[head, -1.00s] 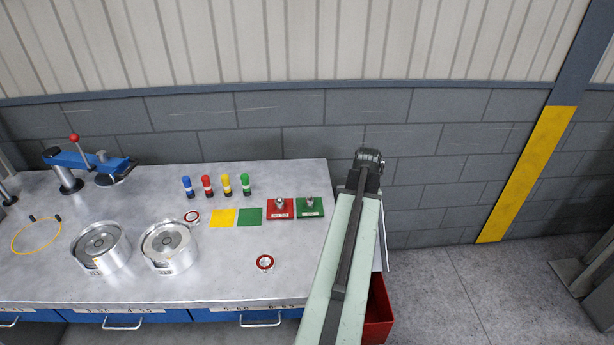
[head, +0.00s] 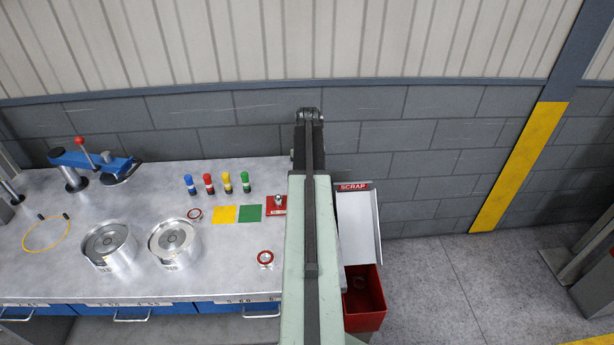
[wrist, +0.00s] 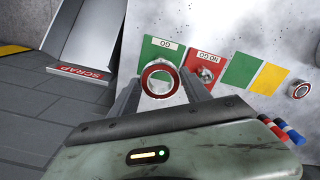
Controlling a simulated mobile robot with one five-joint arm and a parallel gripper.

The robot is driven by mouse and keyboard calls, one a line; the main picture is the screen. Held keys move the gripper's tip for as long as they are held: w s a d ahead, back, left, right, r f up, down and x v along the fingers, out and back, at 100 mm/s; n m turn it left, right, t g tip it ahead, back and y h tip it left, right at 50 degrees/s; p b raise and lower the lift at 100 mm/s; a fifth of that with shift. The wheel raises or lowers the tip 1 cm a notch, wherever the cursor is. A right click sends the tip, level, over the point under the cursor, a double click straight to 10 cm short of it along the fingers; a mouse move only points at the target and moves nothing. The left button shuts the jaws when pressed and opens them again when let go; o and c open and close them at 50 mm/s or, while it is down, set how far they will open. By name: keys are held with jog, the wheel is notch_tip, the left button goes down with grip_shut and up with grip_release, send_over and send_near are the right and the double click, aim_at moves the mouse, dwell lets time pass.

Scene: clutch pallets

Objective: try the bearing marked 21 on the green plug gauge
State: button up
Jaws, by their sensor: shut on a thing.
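My gripper (wrist: 160,86) is shut on a red-ringed bearing (wrist: 160,66), held between its two fingers in the wrist view. No number can be read on it. The green plug gauge (wrist: 152,50), a green plate marked GO, lies behind the bearing in that view. Its pin is not clearly seen, and I cannot tell whether the bearing is around it or above it. In the head view my arm covers the green gauge, the gripper and the held bearing.
The red NO GO gauge (head: 276,205) stands beside it. Green (head: 250,213) and yellow (head: 223,214) squares lie to its left. Two other bearings lie on the bench (head: 195,214) (head: 266,257). A scrap chute (head: 358,222) and red bin (head: 366,305) are at the right.

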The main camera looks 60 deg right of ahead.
jog(key=shift+f+b, duration=2.7)
jog(key=shift+f, duration=0.1)
jog(key=shift+f+b, duration=0.4)
jog(key=o, duration=2.1)
jog(key=shift+w, duration=0.1)
notch_tip(320, 180, up, 9)
jog(key=p, duration=0.9)
